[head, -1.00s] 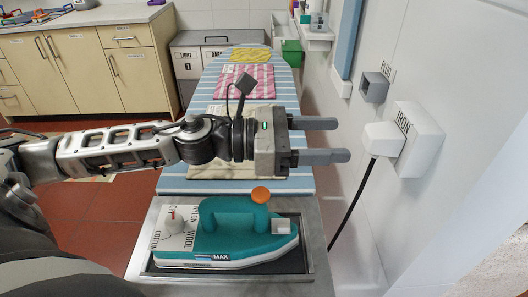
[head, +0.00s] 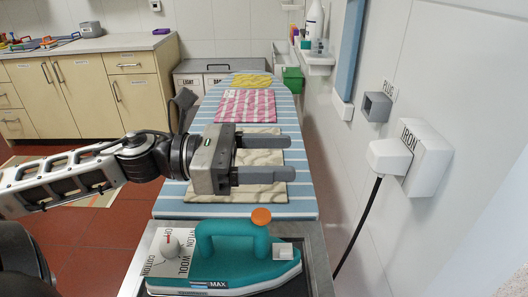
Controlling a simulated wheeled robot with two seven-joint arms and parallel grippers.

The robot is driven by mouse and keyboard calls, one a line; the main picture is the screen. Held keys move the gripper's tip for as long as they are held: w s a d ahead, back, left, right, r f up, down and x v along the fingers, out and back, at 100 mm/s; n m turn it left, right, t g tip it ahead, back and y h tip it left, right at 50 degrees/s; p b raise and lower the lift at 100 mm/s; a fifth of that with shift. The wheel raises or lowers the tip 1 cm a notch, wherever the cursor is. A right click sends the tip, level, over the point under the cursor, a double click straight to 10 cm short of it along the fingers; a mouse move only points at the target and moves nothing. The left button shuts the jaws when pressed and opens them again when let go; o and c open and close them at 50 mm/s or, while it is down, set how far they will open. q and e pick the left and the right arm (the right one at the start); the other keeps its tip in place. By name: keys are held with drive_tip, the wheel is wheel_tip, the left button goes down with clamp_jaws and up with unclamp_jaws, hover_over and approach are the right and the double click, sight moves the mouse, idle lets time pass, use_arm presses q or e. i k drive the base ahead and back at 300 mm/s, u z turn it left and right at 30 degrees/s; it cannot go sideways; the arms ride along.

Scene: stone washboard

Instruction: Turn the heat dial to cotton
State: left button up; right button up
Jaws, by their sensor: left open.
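The teal iron (head: 240,262) rests on a metal-edged dark tray at the near end of the ironing board. The heat dial (head: 170,246) is a pale knob with a red mark, on a white plate at the iron's left. The plate is lettered OFF, NYLON, WOOL and COTTON, with COTTON (head: 158,270) at the near left. The red mark is near the OFF lettering at the dial's far side. My left gripper (head: 288,158) is open and empty above the board, beyond the iron, its fingers pointing right. It does not touch the dial. My right gripper is not seen.
The striped ironing board (head: 303,205) carries folded cream, pink (head: 245,105) and yellow (head: 251,80) cloths. At right, a white plug with a black cord sits at the wall box marked IRON (head: 425,155). A grey PLUG socket (head: 376,106) juts out beyond it.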

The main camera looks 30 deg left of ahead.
sight(169, 246)
drive_tip(key=k, duration=1)
